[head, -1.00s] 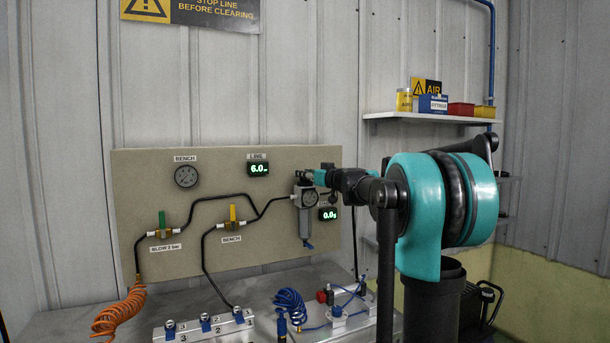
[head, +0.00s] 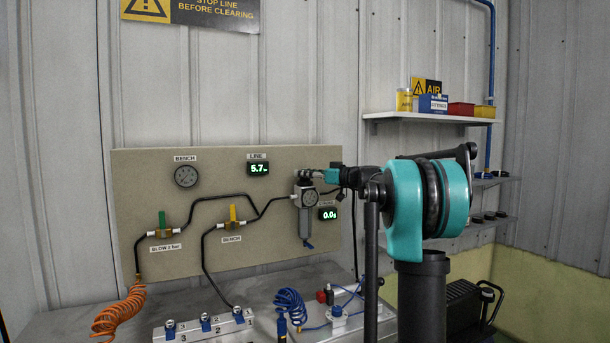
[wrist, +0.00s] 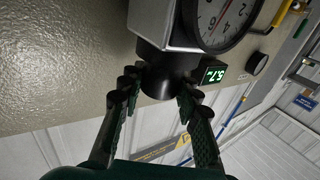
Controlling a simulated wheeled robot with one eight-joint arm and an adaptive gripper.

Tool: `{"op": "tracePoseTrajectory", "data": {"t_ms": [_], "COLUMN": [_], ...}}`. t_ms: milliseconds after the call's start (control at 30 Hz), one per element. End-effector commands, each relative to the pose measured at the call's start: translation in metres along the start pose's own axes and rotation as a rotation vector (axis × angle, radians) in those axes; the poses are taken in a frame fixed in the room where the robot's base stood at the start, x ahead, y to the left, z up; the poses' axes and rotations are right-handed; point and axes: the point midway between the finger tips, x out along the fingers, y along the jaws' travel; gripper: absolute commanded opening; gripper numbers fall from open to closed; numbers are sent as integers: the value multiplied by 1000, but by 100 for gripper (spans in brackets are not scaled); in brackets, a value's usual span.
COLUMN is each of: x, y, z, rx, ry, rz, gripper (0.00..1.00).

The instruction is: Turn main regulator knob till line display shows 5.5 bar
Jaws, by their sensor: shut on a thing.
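The main regulator (head: 304,228) hangs on the beige panel, with a round gauge (wrist: 228,18) on its front. Its black knob (wrist: 162,62) is between my fingers in the wrist view. My gripper (wrist: 158,84) is shut on the knob, with one finger on each side. In the head view my gripper (head: 316,178) reaches the top of the regulator from the right and hides most of the knob. The green line display (head: 258,168) reads 5.7; it also shows tilted in the wrist view (wrist: 211,75).
A second display (head: 328,213) beside the regulator reads 0.0. A bench gauge (head: 186,176), a green-handled valve (head: 162,222) and a yellow-handled valve (head: 233,215) are left on the panel. Blue coiled hose (head: 290,303) and fittings lie on the bench below.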

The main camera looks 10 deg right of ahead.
Motion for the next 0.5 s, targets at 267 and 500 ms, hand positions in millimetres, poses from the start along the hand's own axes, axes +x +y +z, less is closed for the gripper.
{"op": "tracePoseTrajectory", "data": {"t_ms": [267, 500], "x": [0, 0], "y": [2, 1], "z": [0, 0], "rx": [0, 0], "ry": [0, 0], "rz": [-149, -209], "gripper": [3, 3]}}
